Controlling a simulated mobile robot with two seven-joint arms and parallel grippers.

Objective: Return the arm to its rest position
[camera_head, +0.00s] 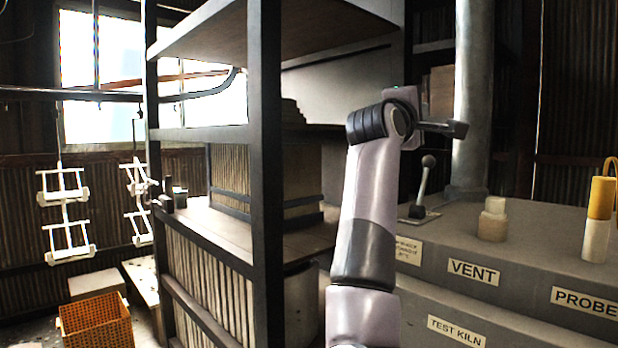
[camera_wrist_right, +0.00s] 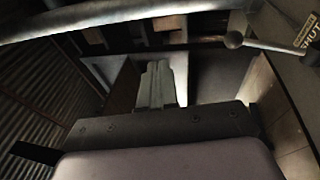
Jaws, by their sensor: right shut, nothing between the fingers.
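My right arm (camera_head: 366,215) rises from the bottom of the head view, right of centre, and bends at a dark ringed joint near the metal pipe. Its hand end is mostly hidden behind this joint, and a short dark part sticks out to the right. In the right wrist view my right gripper (camera_wrist_right: 157,84) shows as pale fingers close together, shut and empty. My left arm and gripper are not in view.
A dark shelf post (camera_head: 266,180) stands left of the arm. A knobbed lever (camera_head: 426,180) and a console labelled VENT (camera_head: 473,271) and PROBE are close on the right. White hanging racks (camera_head: 65,215) and an orange basket (camera_head: 97,322) are at the left.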

